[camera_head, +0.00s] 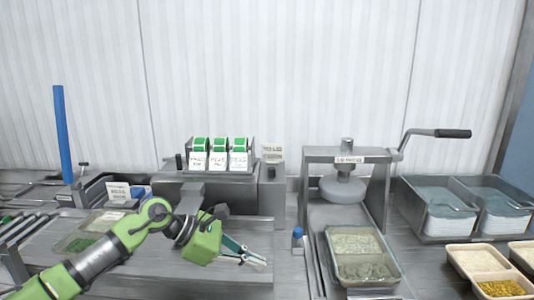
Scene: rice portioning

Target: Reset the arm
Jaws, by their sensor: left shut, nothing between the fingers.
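My left arm comes in from the lower left, green and grey. My left gripper (256,259) points to the right, low over the grey metal worktop. Its fingers are together, with nothing between them. It is apart from the press and from the trays on the right. My right gripper does not show.
A metal press (345,188) with a long handle (453,133) stands right of centre. A tray of rice (357,243) is in front of it. Two grey bins (433,234) and food containers (476,258) stand at the right. A blue post (62,135) rises at the left.

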